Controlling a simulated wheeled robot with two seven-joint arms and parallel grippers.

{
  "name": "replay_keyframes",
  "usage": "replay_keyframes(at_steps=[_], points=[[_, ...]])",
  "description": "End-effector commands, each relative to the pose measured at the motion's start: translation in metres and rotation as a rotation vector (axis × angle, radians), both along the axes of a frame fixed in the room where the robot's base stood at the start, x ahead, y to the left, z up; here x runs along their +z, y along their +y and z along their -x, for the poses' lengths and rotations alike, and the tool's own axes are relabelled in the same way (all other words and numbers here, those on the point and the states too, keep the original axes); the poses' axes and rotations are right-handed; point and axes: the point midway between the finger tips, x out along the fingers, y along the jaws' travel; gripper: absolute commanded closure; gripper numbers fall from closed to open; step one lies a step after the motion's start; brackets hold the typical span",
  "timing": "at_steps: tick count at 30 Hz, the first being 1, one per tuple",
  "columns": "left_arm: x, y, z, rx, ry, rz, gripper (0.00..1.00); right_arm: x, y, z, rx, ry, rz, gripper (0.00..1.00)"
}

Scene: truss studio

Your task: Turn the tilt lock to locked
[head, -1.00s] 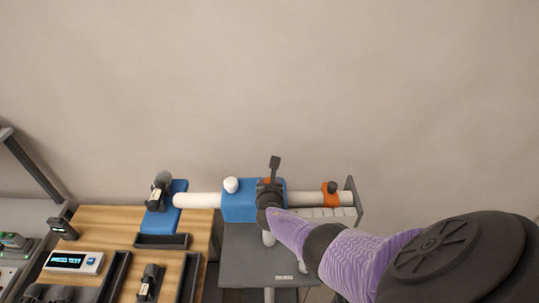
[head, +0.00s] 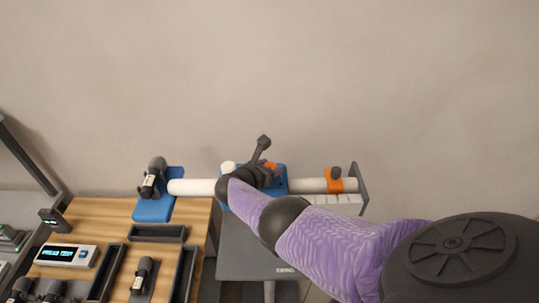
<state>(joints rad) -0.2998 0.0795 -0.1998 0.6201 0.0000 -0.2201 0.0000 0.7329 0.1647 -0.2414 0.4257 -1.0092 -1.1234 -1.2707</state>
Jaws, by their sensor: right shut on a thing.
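A blue mount (head: 281,181) carries a long white tube (head: 190,187) lying level above a grey stand. A dark lever with a blocky end (head: 263,141), which looks like the tilt lock, rises from the mount and leans to the right. A little orange (head: 270,166) shows by its base. My right gripper (head: 262,172) is at the mount over the lever's lower part, shut on it as far as I can see. My wrist and the gripper hide the fingertips and much of the mount. I cannot read any lock marking. My left gripper is not in view.
An orange collar with a black knob (head: 334,181) sits on the tube's right part, before a grey end plate (head: 358,188). A white knob (head: 228,167) is left of my gripper. A wooden bench (head: 112,218) with trays and a display box (head: 67,255) stands at left.

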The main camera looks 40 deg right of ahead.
Motion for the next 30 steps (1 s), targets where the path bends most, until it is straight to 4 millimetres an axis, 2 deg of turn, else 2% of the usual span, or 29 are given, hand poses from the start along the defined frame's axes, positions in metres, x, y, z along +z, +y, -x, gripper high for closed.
replay_keyframes(at_steps=[13, 14, 18, 19, 26, 30], points=[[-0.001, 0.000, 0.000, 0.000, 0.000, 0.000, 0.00, 0.002, 0.000, -0.001, -0.009, -0.002, 0.002, 1.00], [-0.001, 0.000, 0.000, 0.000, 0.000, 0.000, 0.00, 0.002, 0.000, 0.000, -0.009, -0.002, 0.002, 0.40], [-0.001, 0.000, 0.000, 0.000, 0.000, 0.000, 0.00, 0.001, 0.000, 0.000, -0.009, -0.002, 0.001, 0.11], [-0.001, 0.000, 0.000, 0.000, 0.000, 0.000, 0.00, 0.001, 0.000, 0.000, -0.009, -0.002, 0.001, 0.07], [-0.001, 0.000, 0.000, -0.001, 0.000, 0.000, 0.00, 0.001, 0.000, 0.000, -0.009, -0.001, 0.000, 0.07], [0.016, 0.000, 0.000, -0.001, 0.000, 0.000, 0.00, 0.011, 0.014, 0.003, -0.005, 0.001, -0.002, 0.07]])
